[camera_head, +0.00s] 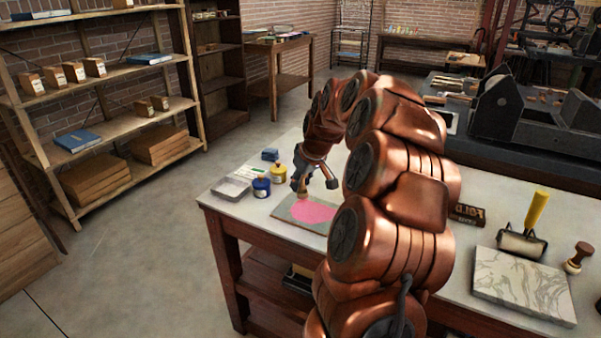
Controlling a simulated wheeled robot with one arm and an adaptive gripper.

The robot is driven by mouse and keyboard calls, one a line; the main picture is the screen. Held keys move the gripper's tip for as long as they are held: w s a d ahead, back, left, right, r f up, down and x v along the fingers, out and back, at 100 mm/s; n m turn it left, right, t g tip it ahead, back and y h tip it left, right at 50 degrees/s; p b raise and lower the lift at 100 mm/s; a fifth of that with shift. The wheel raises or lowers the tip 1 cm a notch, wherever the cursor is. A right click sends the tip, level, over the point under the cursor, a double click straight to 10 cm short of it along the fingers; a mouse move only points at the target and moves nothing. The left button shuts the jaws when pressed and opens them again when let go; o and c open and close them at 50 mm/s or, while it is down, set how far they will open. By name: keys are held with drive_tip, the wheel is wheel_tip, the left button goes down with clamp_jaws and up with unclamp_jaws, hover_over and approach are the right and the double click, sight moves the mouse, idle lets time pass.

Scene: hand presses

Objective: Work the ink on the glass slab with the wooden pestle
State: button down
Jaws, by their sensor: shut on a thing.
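The glass slab (283,219) lies flat near the left end of the pale table, with a pink patch of ink (313,211) spread on it. My gripper (314,183) points down just above the slab's far left part, at the edge of the ink. It is shut on a small tan thing (303,195), which looks like the wooden pestle. Most of that thing is hidden by the fingers, and I cannot tell whether its lower end touches the slab. My arm hides the slab's right edge.
Yellow-lidded (279,174) and blue (261,187) ink jars and a grey tray (231,188) stand left of the slab. At right are a marble slab (522,285), a yellow-handled roller (521,243), a wooden-knobbed tool (579,257) and a dark box (467,214).

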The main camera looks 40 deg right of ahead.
drive_tip(key=shift+r, duration=1.45)
drive_tip(key=shift+a, duration=0.1)
